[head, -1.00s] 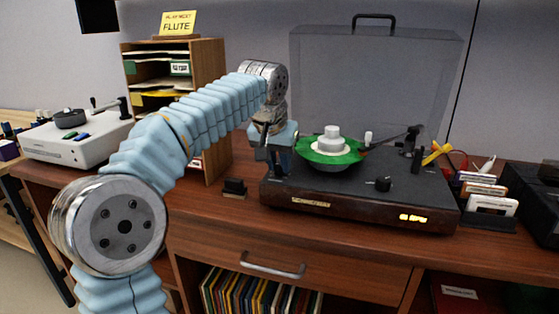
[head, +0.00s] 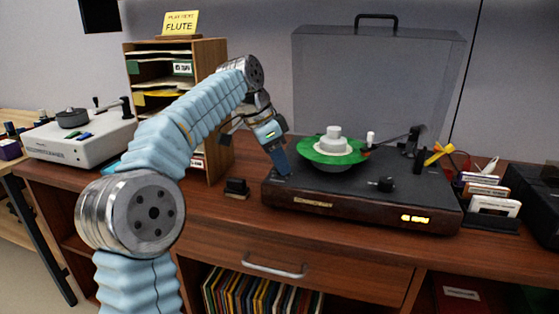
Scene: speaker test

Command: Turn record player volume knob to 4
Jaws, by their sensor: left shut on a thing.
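The record player (head: 330,206) stands on the wooden cabinet, with a green record (head: 322,156) on its platter and its clear lid raised. My left gripper (head: 283,169) points down at the left end of the player's top. It is shut on a small knob there, which the fingers hide; I take it to be the volume knob, but its marks and setting cannot be read. Another dark knob (head: 384,184) sits on the front right of the deck, apart from the gripper. A lit yellow display (head: 416,219) is on the front face, too small to read. My right gripper is not in view.
A wooden letter rack (head: 208,75) with a yellow sign stands behind my left arm. A small black block (head: 236,187) lies left of the player. Cards in a holder (head: 494,206) stand at right. The cabinet top before the player is clear.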

